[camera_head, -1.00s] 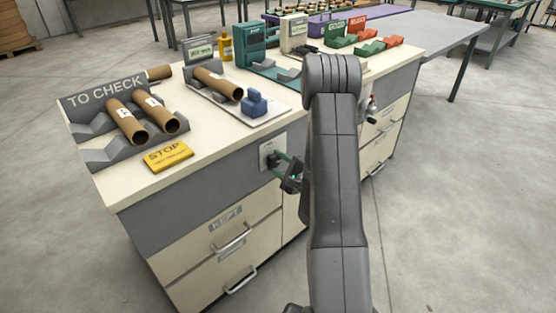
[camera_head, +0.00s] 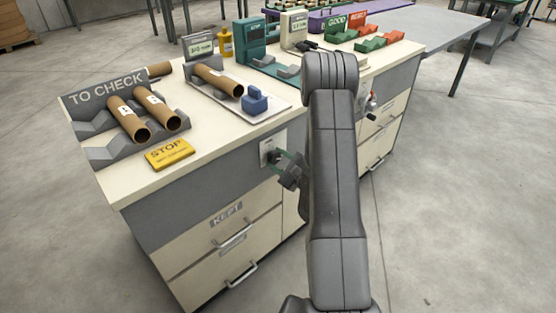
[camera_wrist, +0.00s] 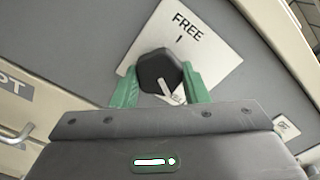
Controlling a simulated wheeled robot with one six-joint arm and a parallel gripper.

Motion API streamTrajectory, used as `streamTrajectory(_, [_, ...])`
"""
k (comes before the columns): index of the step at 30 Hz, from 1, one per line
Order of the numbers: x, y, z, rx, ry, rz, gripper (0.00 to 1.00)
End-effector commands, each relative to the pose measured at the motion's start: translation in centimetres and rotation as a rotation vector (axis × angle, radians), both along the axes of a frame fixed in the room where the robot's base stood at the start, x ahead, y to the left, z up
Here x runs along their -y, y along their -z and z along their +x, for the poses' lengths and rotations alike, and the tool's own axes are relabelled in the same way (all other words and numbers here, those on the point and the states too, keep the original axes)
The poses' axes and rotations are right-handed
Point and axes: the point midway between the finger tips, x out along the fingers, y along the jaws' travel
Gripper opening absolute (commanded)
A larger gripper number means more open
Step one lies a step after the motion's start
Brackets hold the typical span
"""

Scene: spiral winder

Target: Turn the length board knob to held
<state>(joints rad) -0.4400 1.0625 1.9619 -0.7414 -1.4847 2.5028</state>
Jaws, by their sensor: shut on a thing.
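The length board knob (camera_wrist: 158,68) is a dark, many-sided knob on a white plate (camera_wrist: 208,48) in the wrist view. The plate reads FREE at the top with a short mark under it. The knob's white pointer slants down and right, away from FREE, toward a lower label that is partly hidden. My gripper (camera_wrist: 160,70) has its green fingers on both sides of the knob and is shut on it. In the head view my gripper (camera_head: 283,166) is at the cabinet's front, by the plate (camera_head: 266,150); the knob is hidden there.
The bench top (camera_head: 215,150) above holds a TO CHECK rack (camera_head: 88,152) with cardboard tubes, a yellow STOP sign (camera_head: 169,154) and a blue block (camera_head: 255,101). Drawer handles (camera_head: 233,238) stick out below left.

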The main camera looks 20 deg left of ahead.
Motion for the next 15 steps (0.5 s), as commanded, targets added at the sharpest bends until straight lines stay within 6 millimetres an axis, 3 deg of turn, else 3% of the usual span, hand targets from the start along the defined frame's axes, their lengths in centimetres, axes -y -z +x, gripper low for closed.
streamTrajectory(3, [0.04,0.09,-0.01,-0.004,0.001,-0.001,0.18])
streamTrajectory(4, [0.05,0.09,-0.01,-0.004,0.001,-0.001,0.46])
streamTrajectory(6, [0.04,0.08,-0.01,-0.003,0.001,-0.001,0.6])
streamTrajectory(15, [0.09,0.02,-0.03,-0.001,0.001,0.0,0.62])
